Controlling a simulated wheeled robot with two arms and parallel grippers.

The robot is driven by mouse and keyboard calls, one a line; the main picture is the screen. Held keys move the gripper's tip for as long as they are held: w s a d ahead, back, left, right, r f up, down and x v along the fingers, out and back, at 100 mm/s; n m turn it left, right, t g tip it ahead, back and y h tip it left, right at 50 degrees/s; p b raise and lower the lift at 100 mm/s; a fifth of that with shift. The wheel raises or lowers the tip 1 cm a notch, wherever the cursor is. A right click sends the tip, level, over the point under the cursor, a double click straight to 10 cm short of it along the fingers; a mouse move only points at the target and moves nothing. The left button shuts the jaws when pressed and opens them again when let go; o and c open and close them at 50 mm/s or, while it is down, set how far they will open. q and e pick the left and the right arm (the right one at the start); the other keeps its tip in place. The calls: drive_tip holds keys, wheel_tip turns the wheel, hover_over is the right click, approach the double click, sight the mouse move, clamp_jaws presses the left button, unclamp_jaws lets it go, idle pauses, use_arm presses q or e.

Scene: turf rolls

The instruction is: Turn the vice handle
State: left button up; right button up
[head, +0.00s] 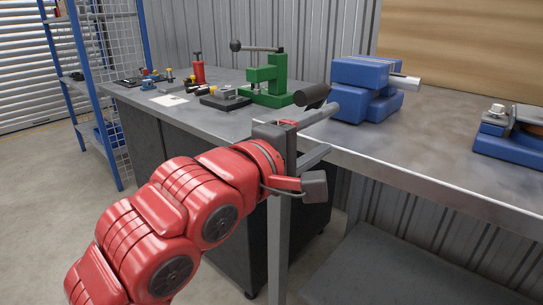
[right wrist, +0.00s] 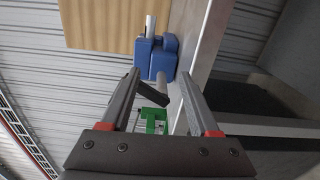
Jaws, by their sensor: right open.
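A blue vice (head: 366,90) stands on the metal workbench near its front edge. It also shows in the right wrist view (right wrist: 156,57), beyond my fingertips. A dark cylindrical bar (head: 312,95), seemingly its handle, sticks out to the left of the vice; in the right wrist view the dark bar (right wrist: 152,93) appears between my fingers, tilted. My right gripper (head: 332,128) is open at the bench's front edge, its fingers pointing towards the vice. In the right wrist view the gripper (right wrist: 159,72) has its fingers well apart. I cannot tell whether either finger touches the bar. My left gripper is out of view.
A green press (head: 271,82) with a ball-ended lever stands left of the vice. A red bottle-like object (head: 198,69) and small tools stand farther back. Another blue device (head: 507,148) sits at the right. The bench (head: 415,150) is clear between.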

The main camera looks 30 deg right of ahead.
drive_tip(key=p+v, duration=0.2)
drive_tip(key=v, duration=1.3)
drive_tip(key=shift+s+a+f, duration=0.1)
